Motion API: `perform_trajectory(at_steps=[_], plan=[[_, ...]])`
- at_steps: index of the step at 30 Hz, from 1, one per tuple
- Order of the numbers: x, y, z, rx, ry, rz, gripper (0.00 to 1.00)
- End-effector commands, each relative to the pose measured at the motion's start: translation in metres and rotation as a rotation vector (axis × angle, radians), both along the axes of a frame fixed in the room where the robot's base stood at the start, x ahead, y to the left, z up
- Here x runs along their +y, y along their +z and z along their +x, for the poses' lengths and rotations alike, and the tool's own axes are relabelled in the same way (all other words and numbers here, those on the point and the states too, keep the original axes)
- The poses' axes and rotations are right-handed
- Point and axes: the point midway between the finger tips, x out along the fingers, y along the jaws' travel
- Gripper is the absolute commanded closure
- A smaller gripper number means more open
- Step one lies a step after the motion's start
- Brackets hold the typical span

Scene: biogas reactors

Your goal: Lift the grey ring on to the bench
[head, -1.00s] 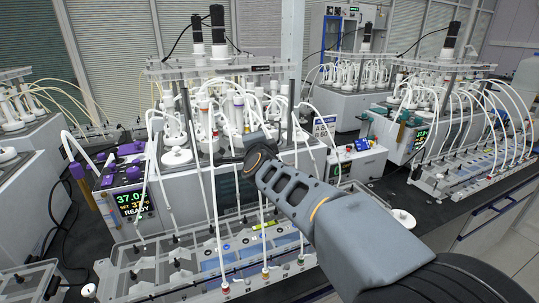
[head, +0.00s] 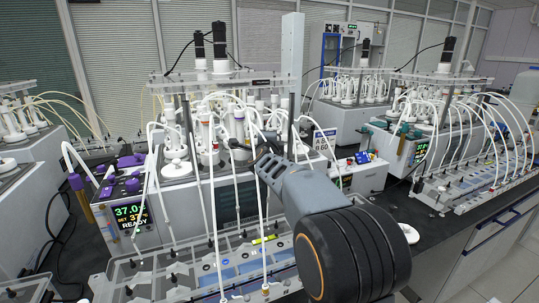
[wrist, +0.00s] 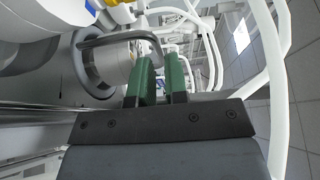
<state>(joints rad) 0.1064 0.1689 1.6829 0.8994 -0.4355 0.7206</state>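The grey ring (wrist: 90,65) shows in the wrist view as a dark band around a pale grey cylinder, with a curved part reaching right to my fingertips. In the head view a dark grey piece that looks like the ring (head: 240,152) is among the white tubes on the middle reactor. My gripper (wrist: 161,72) has two green fingers a narrow gap apart. In the head view the fingertips are hidden among the tubes.
White hoses hang close around my gripper, one arching along its right side (wrist: 272,80). A rack of tubing (head: 215,262) stands in front of the reactor. The black bench top (head: 440,228) has bare room at the right. More reactors stand left, right and behind.

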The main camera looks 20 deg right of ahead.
Motion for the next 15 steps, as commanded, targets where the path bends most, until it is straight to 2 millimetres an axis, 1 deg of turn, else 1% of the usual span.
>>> perform_trajectory(at_steps=[3,7,10,15], plan=[[-0.01,-0.001,0.016,0.003,-0.001,-0.001,0.86],[-0.016,0.0,0.029,0.001,-0.001,0.0,0.86],[-0.019,-0.001,0.035,0.001,0.0,0.0,0.86],[-0.02,-0.001,0.037,0.0,0.001,0.0,0.86]])
